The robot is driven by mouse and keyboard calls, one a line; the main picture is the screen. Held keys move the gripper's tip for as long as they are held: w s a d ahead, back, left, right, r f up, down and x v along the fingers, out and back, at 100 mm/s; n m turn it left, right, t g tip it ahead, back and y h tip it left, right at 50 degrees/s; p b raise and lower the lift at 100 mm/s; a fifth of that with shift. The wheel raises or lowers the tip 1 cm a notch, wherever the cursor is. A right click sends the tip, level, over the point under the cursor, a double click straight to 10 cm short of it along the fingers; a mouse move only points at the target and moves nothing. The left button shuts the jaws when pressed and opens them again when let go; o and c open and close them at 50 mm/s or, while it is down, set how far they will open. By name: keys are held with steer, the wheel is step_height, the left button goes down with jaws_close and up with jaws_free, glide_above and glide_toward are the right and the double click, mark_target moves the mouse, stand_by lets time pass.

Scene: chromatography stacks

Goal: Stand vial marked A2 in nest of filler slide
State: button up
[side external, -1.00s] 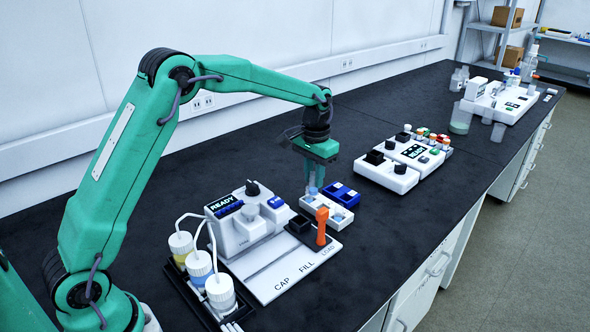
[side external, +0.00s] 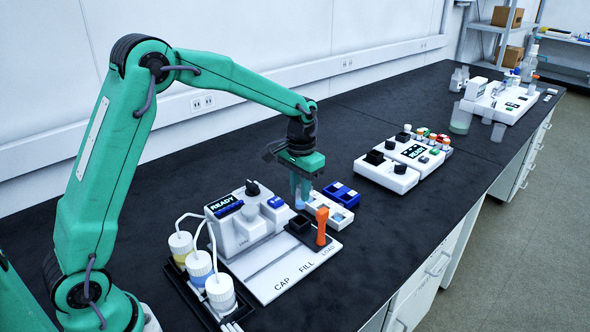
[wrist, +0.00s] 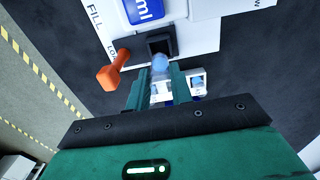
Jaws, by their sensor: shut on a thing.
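My gripper (side external: 299,200) is shut on a small vial (wrist: 160,64) with a light-blue top. I cannot read any mark on the vial. The filler slide's nest is a black square socket (wrist: 160,42), just beyond the vial in the wrist view. It shows in the side view as a dark block (side external: 299,224) below and close to my fingertips. The vial appears above the nest's near edge; its lower end is hidden, so I cannot tell whether they touch. The slide's orange handle (side external: 321,225) stands right beside the nest.
The white filler machine (side external: 240,228) with a READY display stands left of the nest. A blue-and-white vial rack (side external: 341,193) sits just right and behind. Capped bottles (side external: 219,290) stand at front left. Open black bench lies behind the gripper.

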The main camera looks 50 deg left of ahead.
mark_target(300, 208)
steer(key=shift+f, duration=1.8)
steer(key=shift+f, duration=1.45)
stand_by(0.4)
steer(key=o, duration=1)
steer(key=shift+r, duration=0.1)
steer(key=shift+r, duration=3.95)
